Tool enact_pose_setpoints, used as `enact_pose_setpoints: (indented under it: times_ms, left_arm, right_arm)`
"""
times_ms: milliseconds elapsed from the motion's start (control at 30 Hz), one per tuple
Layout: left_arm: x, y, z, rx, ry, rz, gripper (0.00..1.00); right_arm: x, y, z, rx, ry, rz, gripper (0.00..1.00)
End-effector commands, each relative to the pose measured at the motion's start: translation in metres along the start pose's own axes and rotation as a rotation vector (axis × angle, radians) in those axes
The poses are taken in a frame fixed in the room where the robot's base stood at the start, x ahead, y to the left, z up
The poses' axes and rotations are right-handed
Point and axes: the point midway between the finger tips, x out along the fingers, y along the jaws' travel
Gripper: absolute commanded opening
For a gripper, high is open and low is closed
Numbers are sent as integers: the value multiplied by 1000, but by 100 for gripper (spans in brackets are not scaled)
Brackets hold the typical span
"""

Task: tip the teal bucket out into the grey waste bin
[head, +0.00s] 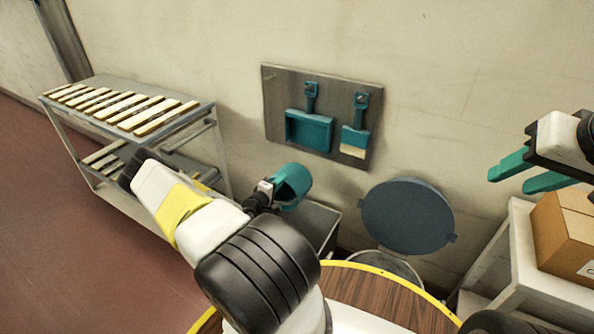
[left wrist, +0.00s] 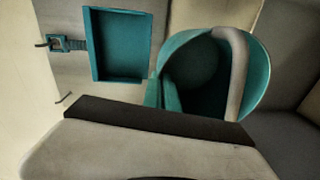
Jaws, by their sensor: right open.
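The teal bucket (head: 296,183) is held up in the air near the wall, tilted on its side. My left gripper (head: 272,189) is at its rim and appears shut on it; the fingers are mostly hidden. In the left wrist view the bucket's open mouth (left wrist: 262,75) faces the camera, with a pale handle across it; its inside is dark. A grey open-topped bin (head: 326,213) stands below the bucket, partly hidden by my left arm. My right gripper (head: 517,174) is open and empty at the upper right.
A round dark lid (head: 407,215) stands upright above a round pale rim (head: 385,265). A wall board (head: 275,84) holds a teal dustpan (head: 308,130) and brush. A slatted rack (head: 68,112) stands left. A cardboard box (head: 563,235) sits on a stand at right.

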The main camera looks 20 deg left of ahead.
Motion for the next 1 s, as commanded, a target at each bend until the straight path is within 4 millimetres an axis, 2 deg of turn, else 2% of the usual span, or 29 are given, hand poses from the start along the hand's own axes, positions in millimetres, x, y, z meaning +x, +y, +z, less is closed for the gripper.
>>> enact_pose_setpoints:
  times_ms: [67, 500, 900, 1000]
  left_arm:
    - [10, 8, 0, 5, -11, -53, 0]
    - [63, 4, 1, 16, -68, -561, 0]
    - [81, -14, 4, 17, -117, -1007, 0]
    - [80, -18, 4, 17, -129, -1111, 0]
  right_arm:
    - [0, 0, 0, 0, 0, 0, 42]
    - [0, 0, 0, 0, 0, 0, 42]
    - [0, 0, 0, 0, 0, 0, 42]
    - [0, 0, 0, 0, 0, 0, 42]
